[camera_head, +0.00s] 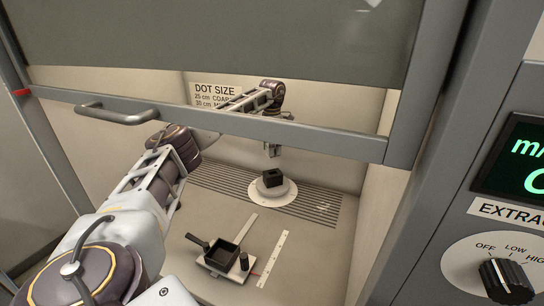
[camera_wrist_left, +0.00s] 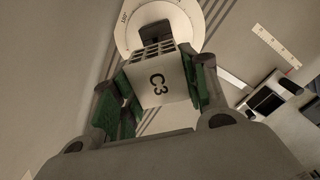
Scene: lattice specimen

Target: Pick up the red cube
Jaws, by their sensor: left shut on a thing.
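My left arm reaches under the raised sash into the hood, and my left gripper (camera_head: 272,150) hangs above a round white dial. No red cube shows in either view. A black block with a hollow top (camera_head: 273,179) stands on the round white dial (camera_head: 287,193), below the gripper. My right gripper is not in view.
A black open-topped box (camera_head: 222,257) and a small black cylinder stand on a white plate at the front. A white ruler (camera_head: 273,259) lies to its right. A control panel (camera_head: 500,235) is outside right.

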